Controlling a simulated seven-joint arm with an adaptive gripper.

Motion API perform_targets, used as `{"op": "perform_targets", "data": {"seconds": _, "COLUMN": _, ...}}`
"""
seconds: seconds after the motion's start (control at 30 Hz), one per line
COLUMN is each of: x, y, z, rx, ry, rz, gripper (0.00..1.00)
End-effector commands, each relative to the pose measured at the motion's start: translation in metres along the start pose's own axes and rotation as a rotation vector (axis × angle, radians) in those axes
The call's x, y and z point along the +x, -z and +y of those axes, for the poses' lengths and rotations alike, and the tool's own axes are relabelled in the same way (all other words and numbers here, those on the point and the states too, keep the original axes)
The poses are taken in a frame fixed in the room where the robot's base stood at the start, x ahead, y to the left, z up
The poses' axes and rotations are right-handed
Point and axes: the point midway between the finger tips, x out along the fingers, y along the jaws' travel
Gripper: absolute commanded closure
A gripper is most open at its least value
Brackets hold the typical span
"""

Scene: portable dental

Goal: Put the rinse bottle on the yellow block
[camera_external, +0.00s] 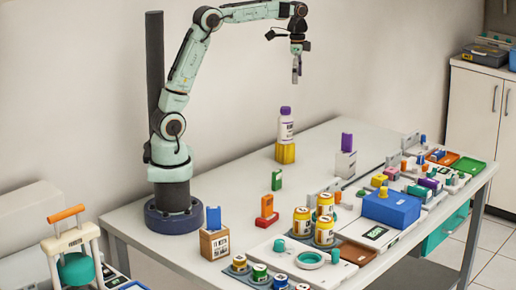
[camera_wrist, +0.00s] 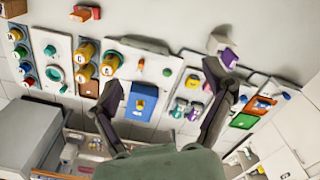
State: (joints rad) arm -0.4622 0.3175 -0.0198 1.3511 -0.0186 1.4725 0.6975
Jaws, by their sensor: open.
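The rinse bottle (camera_external: 286,127), white with a purple cap and a dark label, stands upright on top of the yellow block (camera_external: 285,153) near the back edge of the table. My gripper (camera_external: 297,74) is raised above the bottle and slightly to its right, apart from it, with nothing held. In the wrist view my gripper (camera_wrist: 158,85) shows its two fingers spread wide with no object gripped between them. I cannot make out the bottle or the yellow block in the wrist view.
A white block with a purple piece on top (camera_external: 346,156) stands right of the yellow block. Yellow jars (camera_external: 302,221), a blue box (camera_external: 391,208) and several small items crowd the front and right. The table (camera_external: 235,178) is fairly clear left of the yellow block.

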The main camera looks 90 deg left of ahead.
Motion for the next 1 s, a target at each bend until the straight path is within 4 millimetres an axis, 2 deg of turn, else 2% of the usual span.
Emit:
{"op": "perform_targets", "data": {"seconds": 0.03, "x": -0.003, "y": -0.012, "z": 0.036, "rx": -0.026, "ry": 0.005, "rz": -0.002, "gripper": 0.19}}
{"op": "perform_targets", "data": {"seconds": 0.1, "x": 0.002, "y": -0.034, "z": 0.08, "rx": -0.084, "ry": 0.012, "rz": -0.005, "gripper": 0.19}}
{"op": "perform_targets", "data": {"seconds": 0.2, "x": 0.02, "y": -0.075, "z": 0.133, "rx": -0.165, "ry": 0.026, "rz": -0.01, "gripper": 0.19}}
{"op": "perform_targets", "data": {"seconds": 0.33, "x": 0.052, "y": -0.13, "z": 0.176, "rx": -0.253, "ry": 0.046, "rz": -0.013, "gripper": 0.19}}
{"op": "perform_targets", "data": {"seconds": 0.43, "x": 0.073, "y": -0.16, "z": 0.192, "rx": -0.302, "ry": 0.059, "rz": -0.012, "gripper": 0.19}}
{"op": "perform_targets", "data": {"seconds": 0.57, "x": 0.09, "y": -0.18, "z": 0.2, "rx": -0.336, "ry": 0.068, "rz": -0.014, "gripper": 0.19}}
{"op": "perform_targets", "data": {"seconds": 1.0, "x": 0.092, "y": -0.184, "z": 0.201, "rx": -0.342, "ry": 0.069, "rz": -0.017, "gripper": 0.19}}
